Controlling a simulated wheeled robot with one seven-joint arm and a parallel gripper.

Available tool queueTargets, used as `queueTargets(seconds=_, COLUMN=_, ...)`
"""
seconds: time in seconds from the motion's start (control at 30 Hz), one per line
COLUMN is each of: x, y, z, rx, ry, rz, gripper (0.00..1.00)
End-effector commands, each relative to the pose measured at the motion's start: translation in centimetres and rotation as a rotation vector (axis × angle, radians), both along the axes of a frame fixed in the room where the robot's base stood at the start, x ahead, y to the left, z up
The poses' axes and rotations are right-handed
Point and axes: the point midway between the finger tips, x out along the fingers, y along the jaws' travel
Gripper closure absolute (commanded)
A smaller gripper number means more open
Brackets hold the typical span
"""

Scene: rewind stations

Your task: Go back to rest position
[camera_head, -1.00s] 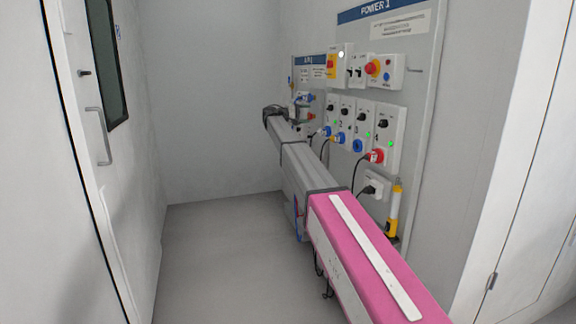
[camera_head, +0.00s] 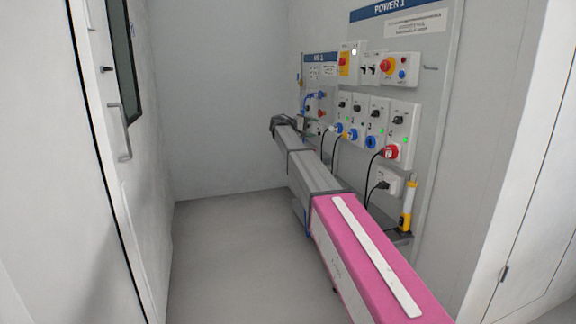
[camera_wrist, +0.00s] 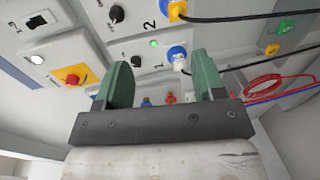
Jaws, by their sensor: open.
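My gripper (camera_wrist: 160,84) shows in the wrist view with its two green fingers spread apart and nothing between them. Behind the fingers is the power panel, with a blue plug and socket (camera_wrist: 177,55) just beyond the gap. In the head view my arm reaches forward along the panel, and its far end is near the smaller panel (camera_head: 319,75); the fingers cannot be made out there. The power panel (camera_head: 437,60) carries several switch and socket modules with blue plugs and one red plug (camera_head: 390,152).
A door with a handle (camera_head: 121,132) stands on the left. Bare floor (camera_head: 235,245) lies between it and my arm. A yellow and white cylinder (camera_head: 407,208) stands on a small shelf at the panel's lower right. Red and blue cables (camera_wrist: 265,88) hang in the wrist view.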

Motion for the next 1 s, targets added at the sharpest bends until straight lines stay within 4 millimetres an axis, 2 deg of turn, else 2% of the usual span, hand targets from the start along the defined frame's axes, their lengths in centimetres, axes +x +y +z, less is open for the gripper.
queueTargets(seconds=0.03, x=-1.0, y=-0.7, z=-1.4, rx=0.020, ry=0.010, rz=0.001, gripper=0.37)
queueTargets(seconds=0.17, x=-3.0, y=-2.2, z=-5.1, rx=0.088, ry=0.037, rz=0.006, gripper=0.37)
queueTargets(seconds=0.27, x=-5.3, y=-3.5, z=-8.9, rx=0.160, ry=0.066, rz=0.009, gripper=0.37)
queueTargets(seconds=0.47, x=-12.5, y=-6.7, z=-19.0, rx=0.373, ry=0.134, rz=0.004, gripper=0.37)
queueTargets(seconds=0.6, x=-18.6, y=-8.4, z=-25.7, rx=0.541, ry=0.176, rz=-0.013, gripper=0.37)
queueTargets(seconds=0.67, x=-21.4, y=-8.9, z=-28.4, rx=0.617, ry=0.190, rz=-0.026, gripper=0.37)
queueTargets(seconds=0.7, x=-23.4, y=-9.3, z=-30.1, rx=0.670, ry=0.199, rz=-0.036, gripper=0.37)
queueTargets(seconds=0.87, x=-31.9, y=-9.8, z=-36.2, rx=0.888, ry=0.227, rz=-0.088, gripper=0.37)
queueTargets(seconds=1.0, x=-39.9, y=-9.6, z=-40.4, rx=1.089, ry=0.236, rz=-0.153, gripper=0.37)
